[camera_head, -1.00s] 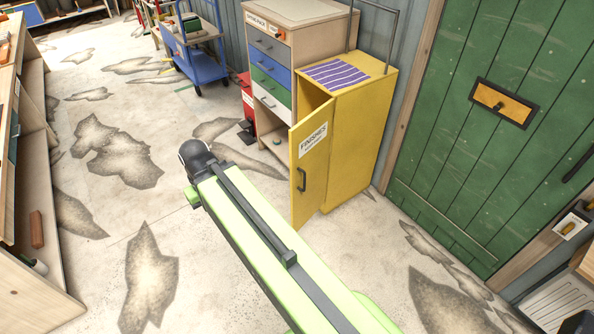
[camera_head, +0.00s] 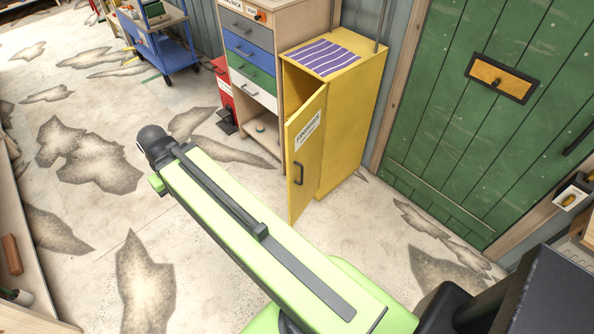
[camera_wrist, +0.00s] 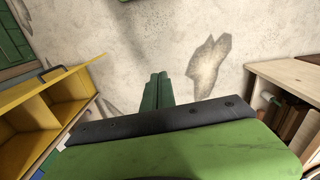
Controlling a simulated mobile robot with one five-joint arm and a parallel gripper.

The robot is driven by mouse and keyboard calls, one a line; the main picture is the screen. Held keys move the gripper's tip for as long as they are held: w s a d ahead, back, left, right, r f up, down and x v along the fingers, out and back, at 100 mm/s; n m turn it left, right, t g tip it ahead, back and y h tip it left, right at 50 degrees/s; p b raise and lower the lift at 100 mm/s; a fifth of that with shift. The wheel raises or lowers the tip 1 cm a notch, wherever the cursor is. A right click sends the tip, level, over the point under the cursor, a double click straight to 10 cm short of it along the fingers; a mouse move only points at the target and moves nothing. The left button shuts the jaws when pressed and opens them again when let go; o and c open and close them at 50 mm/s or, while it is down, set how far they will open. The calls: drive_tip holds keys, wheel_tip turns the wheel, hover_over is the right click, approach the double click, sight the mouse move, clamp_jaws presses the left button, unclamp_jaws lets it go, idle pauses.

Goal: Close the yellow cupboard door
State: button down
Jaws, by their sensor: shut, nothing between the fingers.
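The yellow cupboard (camera_head: 352,135) stands against the wall, right of the drawer unit, in the head view. Its yellow door (camera_head: 305,165), with a "Finishes" label and a dark handle, stands open, swung out from the front. In the wrist view the open cupboard (camera_wrist: 42,112) shows at the left, with its shelved inside visible and a dark handle at its upper edge. My gripper (camera_wrist: 157,78) is shut and empty in the wrist view, to the right of the cupboard and apart from it. In the head view the gripper itself is hidden; my green arm reaches leftward, in front of the door.
A drawer unit (camera_head: 260,57) stands directly left of the cupboard, with a red object (camera_head: 224,88) beside it. A blue trolley (camera_head: 168,52) is farther back. A green door (camera_head: 480,130) is at the right. A wooden shelf unit (camera_wrist: 285,80) is at the wrist view's right.

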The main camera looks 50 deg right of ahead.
drive_tip(key=w+d+f+m+t+y+b, duration=0.1)
drive_tip(key=d+f+m+y+b, duration=0.1)
drive_tip(key=d+f+b, duration=0.35)
drive_tip(key=d+f+m+y+b, duration=0.1)
drive_tip(key=d+f+b, duration=0.1)
drive_tip(key=f+b, duration=0.65)
drive_tip(key=m+t+b, duration=1.3)
drive_tip(key=t+b, duration=0.4)
drive_tip(key=b, duration=2.2)
approach(292, 169)
drive_tip(key=w, duration=0.2)
drive_tip(key=w+a, duration=0.1)
drive_tip(key=w, duration=0.1)
drive_tip(key=w+r, duration=0.1)
drive_tip(key=w, duration=0.1)
drive_tip(key=shift+w+a, duration=0.25)
drive_tip(key=shift+w, duration=0.1)
